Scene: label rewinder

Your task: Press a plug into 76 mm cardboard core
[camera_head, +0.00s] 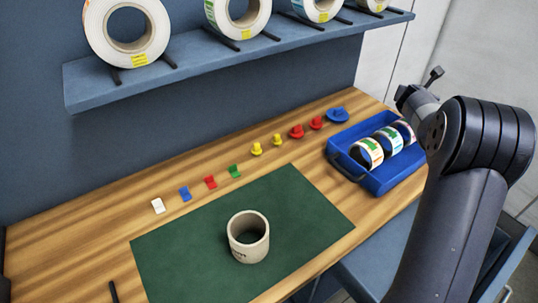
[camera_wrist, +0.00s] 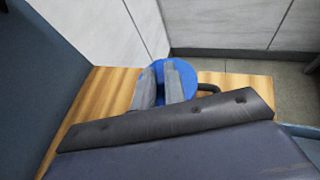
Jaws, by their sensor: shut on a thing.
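The cardboard core (camera_head: 250,255) is a short beige ring standing upright on the green mat, its hollow facing up and empty. Two yellow plugs (camera_head: 257,149), two red plugs (camera_head: 297,131) and one blue plug (camera_head: 337,115) stand in a row along the back of the bench. My gripper (camera_wrist: 163,80) is shut on a blue round plug (camera_wrist: 165,68), seen between and around the fingers in the wrist view. In the head view my arm is at the right, beyond the blue tray and far from the core; the fingers and held plug are hidden there.
The blue tray (camera_head: 345,175) at the bench's right holds several label rolls (camera_head: 368,152). Flat coloured pieces (camera_head: 185,194) lie at the back left. A shelf (camera_head: 240,55) with large rolls overhangs the back. The green mat (camera_head: 185,255) is clear around the core.

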